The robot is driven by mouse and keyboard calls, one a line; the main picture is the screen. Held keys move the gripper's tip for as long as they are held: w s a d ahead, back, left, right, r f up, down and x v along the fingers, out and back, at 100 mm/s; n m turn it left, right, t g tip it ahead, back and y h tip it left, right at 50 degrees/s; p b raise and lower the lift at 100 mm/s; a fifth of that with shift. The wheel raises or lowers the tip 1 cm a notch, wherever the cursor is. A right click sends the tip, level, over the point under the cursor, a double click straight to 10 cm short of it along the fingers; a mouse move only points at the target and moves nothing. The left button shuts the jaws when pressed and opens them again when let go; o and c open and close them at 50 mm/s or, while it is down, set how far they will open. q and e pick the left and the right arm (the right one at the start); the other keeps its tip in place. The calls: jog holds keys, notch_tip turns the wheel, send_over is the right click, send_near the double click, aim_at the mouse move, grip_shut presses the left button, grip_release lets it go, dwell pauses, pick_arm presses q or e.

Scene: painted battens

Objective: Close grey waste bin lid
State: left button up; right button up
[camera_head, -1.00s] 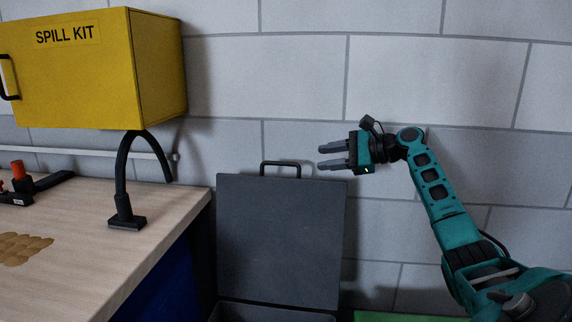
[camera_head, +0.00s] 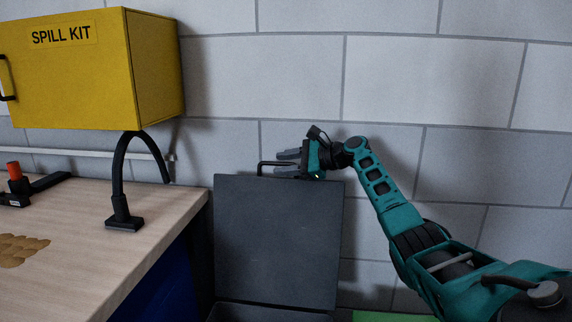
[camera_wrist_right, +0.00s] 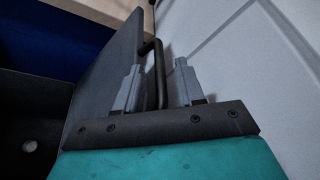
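The grey bin lid (camera_head: 278,240) stands upright and open against the wall, with the bin's dark body (camera_head: 266,314) below it at the bottom edge. A black bar handle (camera_head: 265,166) is on the lid's top edge. My right gripper (camera_head: 286,162) is at the handle, its fingers pointing left. In the right wrist view the fingers (camera_wrist_right: 158,88) are apart, with the handle (camera_wrist_right: 156,70) between them and a gap on the right side. The lid (camera_wrist_right: 105,85) is beside the left finger there. My left gripper is not in view.
A wooden workbench (camera_head: 150,235) with a black bent lamp-like arm (camera_head: 120,185) and a black clamp tool with red (camera_head: 18,180) is at the left. A yellow spill kit cabinet (camera_head: 90,70) hangs above it. A block wall (camera_head: 420,80) stands behind.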

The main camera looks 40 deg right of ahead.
grip_shut()
jog(key=shift+r, duration=0.1)
dwell(0.4)
